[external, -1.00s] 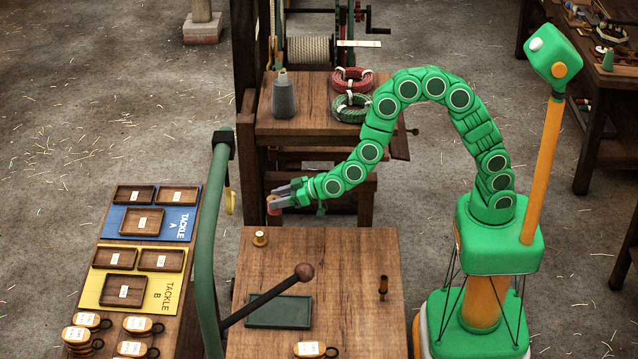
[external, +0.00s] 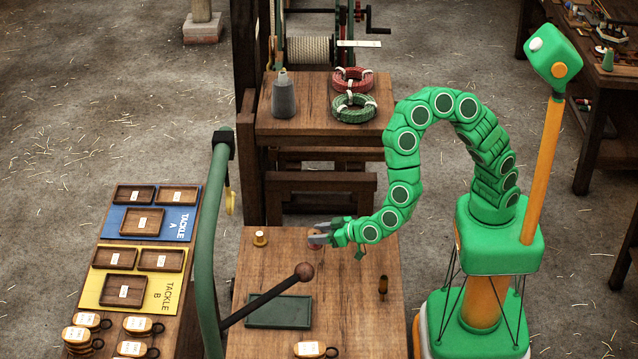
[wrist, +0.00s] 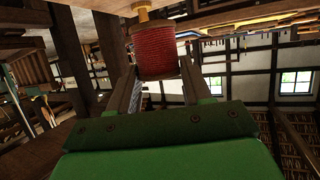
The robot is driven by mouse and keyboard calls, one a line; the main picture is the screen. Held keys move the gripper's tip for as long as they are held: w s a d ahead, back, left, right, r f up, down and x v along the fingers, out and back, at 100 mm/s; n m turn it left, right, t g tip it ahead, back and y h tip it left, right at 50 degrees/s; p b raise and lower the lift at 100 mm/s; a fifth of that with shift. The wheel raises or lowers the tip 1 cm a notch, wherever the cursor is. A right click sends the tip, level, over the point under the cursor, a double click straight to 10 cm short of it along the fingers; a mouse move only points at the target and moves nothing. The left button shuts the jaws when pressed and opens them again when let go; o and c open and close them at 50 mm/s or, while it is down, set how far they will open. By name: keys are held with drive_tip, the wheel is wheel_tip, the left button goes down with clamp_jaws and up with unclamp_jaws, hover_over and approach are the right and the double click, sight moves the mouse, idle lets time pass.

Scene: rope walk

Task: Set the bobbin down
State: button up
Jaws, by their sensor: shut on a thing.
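My gripper (external: 318,236) is shut on a bobbin (wrist: 154,50) wound with red thread, which shows clearly between the two fingers in the wrist view. In the external view the bobbin (external: 315,240) is small and partly covered by the fingers. It is over the far part of the front wooden table (external: 350,285). I cannot tell from the frames whether it touches the tabletop.
A small brass-coloured piece (external: 260,238) stands left of my gripper. A tagged piece (external: 310,349) lies at the front edge. Bare tabletop lies between them.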

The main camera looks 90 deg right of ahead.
drive_tip(key=shift+m+h, duration=0.3)
drive_tip(key=shift+s+a+f, duration=0.2)
drive_tip(key=shift+s+f, duration=0.65)
drive_tip(key=shift+f, duration=0.65)
drive_tip(key=shift+s+a+f, duration=0.25)
drive_tip(key=shift+s+f, duration=0.65)
drive_tip(key=shift+f, duration=0.6)
drive_tip(key=shift+s+a+f, duration=0.2)
drive_tip(key=shift+s+f, duration=0.65)
drive_tip(key=shift+f, duration=0.65)
drive_tip(key=shift+f, duration=0.1)
drive_tip(key=o, duration=1)
drive_tip(key=shift+o, duration=0.2)
drive_tip(key=shift+v, duration=3.6)
drive_tip(key=shift+r, duration=0.2)
